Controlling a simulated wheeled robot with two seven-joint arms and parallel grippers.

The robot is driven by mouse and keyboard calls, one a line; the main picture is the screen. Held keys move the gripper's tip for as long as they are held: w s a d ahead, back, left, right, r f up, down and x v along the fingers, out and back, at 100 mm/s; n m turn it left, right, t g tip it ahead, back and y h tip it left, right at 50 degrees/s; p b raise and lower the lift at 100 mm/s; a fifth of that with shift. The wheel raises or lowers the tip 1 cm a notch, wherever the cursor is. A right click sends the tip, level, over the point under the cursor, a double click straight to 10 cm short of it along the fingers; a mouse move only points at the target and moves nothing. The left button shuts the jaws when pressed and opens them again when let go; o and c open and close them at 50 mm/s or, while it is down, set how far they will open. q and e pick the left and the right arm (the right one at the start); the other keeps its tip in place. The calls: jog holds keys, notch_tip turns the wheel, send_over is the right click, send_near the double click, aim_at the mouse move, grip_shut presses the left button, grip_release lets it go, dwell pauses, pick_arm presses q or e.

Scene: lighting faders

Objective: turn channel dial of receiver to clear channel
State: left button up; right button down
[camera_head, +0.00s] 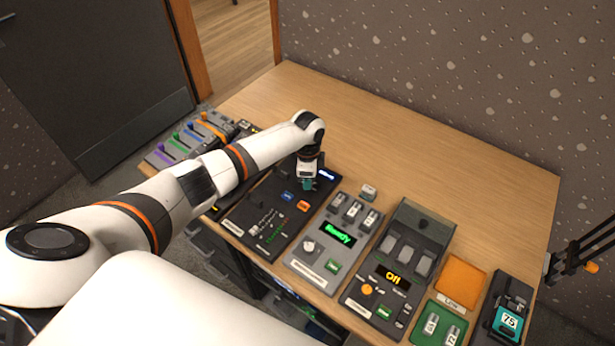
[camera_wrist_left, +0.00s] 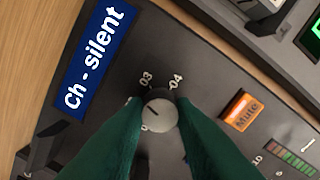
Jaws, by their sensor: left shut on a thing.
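The receiver (camera_head: 262,212) is a dark panel at the left-middle of the table, under my left arm. Its blue display shows small in the head view (camera_head: 327,175) and reads "Ch - silent" in the left wrist view (camera_wrist_left: 91,58). The channel dial (camera_wrist_left: 158,107) is a small grey knob with a dark pointer line. Labels 03 and 04 show above it; another label at its lower left is mostly hidden. My left gripper (camera_head: 307,184) points down at the panel, its green fingers (camera_wrist_left: 160,118) shut on the dial from both sides.
An orange Mute button (camera_wrist_left: 243,110) and a level meter (camera_wrist_left: 291,160) lie right of the dial. The panel reading Ready (camera_head: 340,233) stands beside the receiver, with the panel reading Off (camera_head: 392,277) further right. Coloured faders (camera_head: 185,140) are at left. The table's back (camera_head: 440,150) is clear.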

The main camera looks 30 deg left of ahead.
pick_arm(q)
jog(key=shift+m, duration=1.5)
jog(key=o, duration=1)
notch_tip(320, 180, up, 12)
jog(key=b, duration=0.1)
